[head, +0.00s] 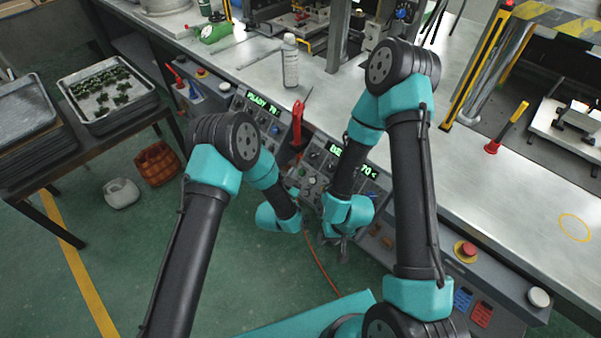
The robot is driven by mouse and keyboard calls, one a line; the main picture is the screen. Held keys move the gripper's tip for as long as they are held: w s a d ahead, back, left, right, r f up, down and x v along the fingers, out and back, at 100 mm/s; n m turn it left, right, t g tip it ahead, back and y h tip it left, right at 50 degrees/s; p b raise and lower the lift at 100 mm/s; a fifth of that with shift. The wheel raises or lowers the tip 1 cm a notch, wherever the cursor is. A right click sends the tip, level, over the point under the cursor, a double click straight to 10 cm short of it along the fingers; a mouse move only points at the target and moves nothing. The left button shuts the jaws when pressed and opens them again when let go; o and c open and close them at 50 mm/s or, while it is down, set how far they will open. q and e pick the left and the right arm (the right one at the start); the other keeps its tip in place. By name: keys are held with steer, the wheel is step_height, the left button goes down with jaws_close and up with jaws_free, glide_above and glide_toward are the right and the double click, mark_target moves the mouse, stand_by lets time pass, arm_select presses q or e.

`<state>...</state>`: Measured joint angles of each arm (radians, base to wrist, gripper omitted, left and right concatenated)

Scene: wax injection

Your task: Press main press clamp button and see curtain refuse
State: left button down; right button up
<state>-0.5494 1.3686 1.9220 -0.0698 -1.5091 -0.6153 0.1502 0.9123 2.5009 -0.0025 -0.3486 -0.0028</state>
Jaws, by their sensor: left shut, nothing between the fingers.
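The front control panel (312,180) carries several small buttons and knobs; I cannot tell which is the main press clamp button. One green display (262,103) reads "READY 70"; the other (350,160) is partly covered by my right arm. A yellow and black post (478,66), possibly part of the curtain, stands at the right press. My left gripper (302,228) is low at the panel front, shut and empty, its tips small and partly hidden by the wrist. My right gripper (336,247) hangs in front of the panel to its right; its jaw gap is unclear.
A red-handled tool (297,123) stands upright at the panel's upper edge. A red stop button (466,250) is on the right front. Trays (110,88) lie on the left table. An orange cable lies on the floor.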

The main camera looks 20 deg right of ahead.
arm_select(q)
steer(key=shift+s+a+r, duration=0.45)
steer(key=shift+a+r, duration=0.3)
steer(key=shift+a, duration=0.1)
steer(key=s+a+f+n+g+y, duration=0.2)
steer(key=a+f+n+g+y, duration=0.15)
steer(key=a, duration=0.75)
steer(key=s+a+f+n+g+y, duration=0.1)
steer(key=a+f+n+g+y, duration=0.2)
steer(key=a, duration=0.7)
steer(key=s+a+f+n+g, duration=0.2)
steer(key=s+a+n+g, duration=0.4)
steer(key=s+a, duration=1.1)
steer(key=shift+s+a+f+g, duration=0.15)
steer(key=shift+s+f+g, duration=0.3)
steer(key=shift+s, duration=0.75)
steer(key=shift+r+n+y, duration=0.15)
steer(key=shift+n+y, duration=0.1)
